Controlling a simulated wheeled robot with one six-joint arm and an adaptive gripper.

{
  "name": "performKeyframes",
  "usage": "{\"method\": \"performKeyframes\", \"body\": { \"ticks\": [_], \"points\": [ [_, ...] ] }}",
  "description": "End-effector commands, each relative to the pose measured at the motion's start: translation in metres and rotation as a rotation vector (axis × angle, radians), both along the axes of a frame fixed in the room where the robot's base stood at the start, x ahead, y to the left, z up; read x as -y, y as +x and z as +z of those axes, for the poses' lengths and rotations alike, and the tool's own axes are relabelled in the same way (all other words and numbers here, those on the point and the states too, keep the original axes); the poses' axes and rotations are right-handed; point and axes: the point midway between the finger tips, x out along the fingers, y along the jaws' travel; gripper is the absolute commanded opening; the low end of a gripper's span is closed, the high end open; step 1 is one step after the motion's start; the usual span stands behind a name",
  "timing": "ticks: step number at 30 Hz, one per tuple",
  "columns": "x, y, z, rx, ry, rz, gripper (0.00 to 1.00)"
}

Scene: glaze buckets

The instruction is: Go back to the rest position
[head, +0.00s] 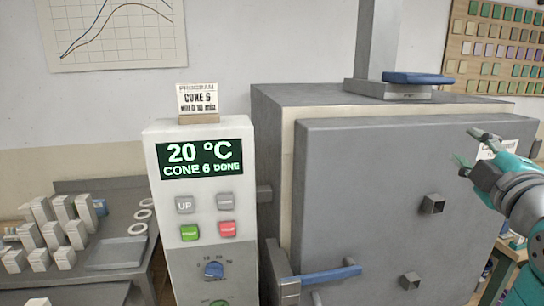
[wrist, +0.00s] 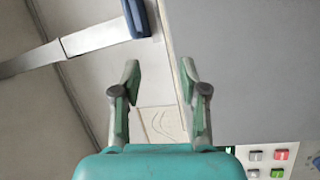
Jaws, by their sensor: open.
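My gripper (head: 466,149) is at the right of the head view, in front of the upper right part of the grey kiln door (head: 365,190). Its fingers point left and are spread apart with nothing between them. In the wrist view, my gripper (wrist: 159,80) is also open and empty. The kiln door looks closed, with a blue-gripped handle (head: 330,274) at its lower left.
A control box (head: 202,265) left of the kiln reads 20 °C, CONE 6 DONE. A blue-topped part (head: 418,78) sits on the kiln roof. A table at far left holds several pale blocks (head: 62,208). A sample board (head: 495,45) hangs at back right.

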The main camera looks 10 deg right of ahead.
Motion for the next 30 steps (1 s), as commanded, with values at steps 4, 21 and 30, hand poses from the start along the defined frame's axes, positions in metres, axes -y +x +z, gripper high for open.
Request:
{"method": "performKeyframes", "body": {
  "ticks": [4, 21, 30],
  "points": [
    [-0.009, 0.013, -0.048, -0.001, 0.095, 0.028, 0.43],
    [-0.067, 0.011, -0.235, 0.012, 0.476, 0.112, 0.43],
    [-0.104, -0.025, -0.323, 0.005, 0.659, 0.136, 0.43]
  ]
}}
